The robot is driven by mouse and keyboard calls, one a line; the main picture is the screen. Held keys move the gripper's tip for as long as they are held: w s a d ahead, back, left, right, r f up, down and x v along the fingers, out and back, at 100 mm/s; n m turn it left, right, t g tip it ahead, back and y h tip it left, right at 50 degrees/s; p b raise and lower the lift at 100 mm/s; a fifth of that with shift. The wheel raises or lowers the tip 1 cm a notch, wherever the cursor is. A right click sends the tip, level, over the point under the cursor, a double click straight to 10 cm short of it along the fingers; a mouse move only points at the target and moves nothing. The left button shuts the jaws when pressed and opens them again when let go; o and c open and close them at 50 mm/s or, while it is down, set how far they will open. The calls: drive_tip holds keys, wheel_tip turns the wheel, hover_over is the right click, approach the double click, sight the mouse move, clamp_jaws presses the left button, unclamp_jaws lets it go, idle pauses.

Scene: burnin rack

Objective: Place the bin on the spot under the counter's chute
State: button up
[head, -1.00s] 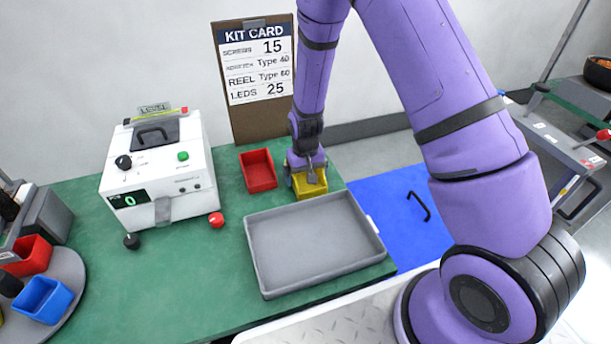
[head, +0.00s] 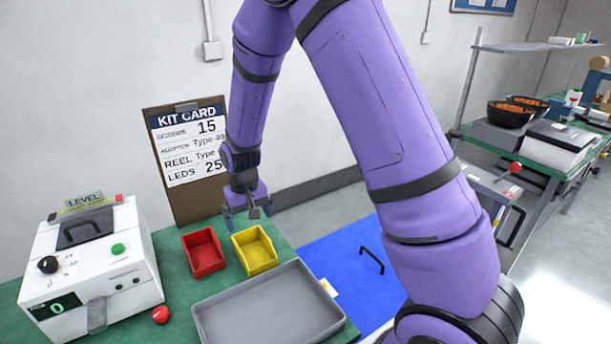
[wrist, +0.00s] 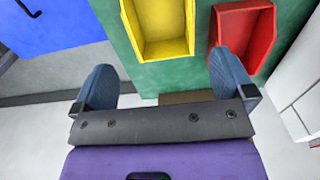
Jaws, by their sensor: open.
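The white counter (head: 92,268) stands on the green bench at the left of the head view, its display reading 0 and a grey chute (head: 97,314) low on its front. A red bin (head: 204,252) and a yellow bin (head: 255,250) stand side by side behind the grey tray, both looking empty. In the wrist view the yellow bin (wrist: 158,28) is at the top middle and the red bin (wrist: 243,32) to its right. My gripper (head: 251,217) is open and empty, above and behind the yellow bin, apart from it. The spot under the chute is not clearly visible.
A grey tray (head: 270,310) lies at the bench's front. The kit card (head: 190,150) stands behind the bins, close to my arm. A red knob (head: 161,315) sits beside the counter. A blue panel (head: 350,262) with a handle is right of the bench.

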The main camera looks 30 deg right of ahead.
drive_tip(key=s+d+r+t, duration=0.15)
drive_tip(key=s+r, duration=0.35)
drive_tip(key=r, duration=0.5)
drive_tip(key=s+d+r+t, duration=0.1)
drive_tip(key=s+d+r, duration=0.25)
drive_tip(key=r, duration=0.65)
drive_tip(key=s+d+r+t, duration=0.1)
drive_tip(key=s+r, duration=0.4)
drive_tip(key=s, duration=0.5)
drive_tip(key=s+d+r+t, duration=0.1)
drive_tip(key=s+r, duration=0.4)
drive_tip(key=s, duration=0.5)
drive_tip(key=shift+d+r+t, duration=0.25)
drive_tip(key=shift+d+t, duration=0.1)
drive_tip(key=shift+d, duration=0.3)
drive_tip(key=shift+s, duration=0.3)
drive_tip(key=shift+c, duration=1.3)
drive_tip(key=c, duration=0.7)
drive_tip(key=shift+w, duration=0.15)
drive_tip(key=shift+c, duration=1.4)
drive_tip(key=m+g+y, duration=0.5)
drive_tip(key=m, duration=1.3)
hover_over(245, 244)
drive_tip(key=d, duration=0.4)
drive_tip(key=f, duration=3.1)
drive_tip(key=shift+d, duration=0.2)
drive_tip(key=shift+w+f+h, duration=0.1)
drive_tip(key=shift+f+h, duration=0.2)
drive_tip(key=shift+f, duration=0.05)
drive_tip(key=shift+x, duration=5.45)
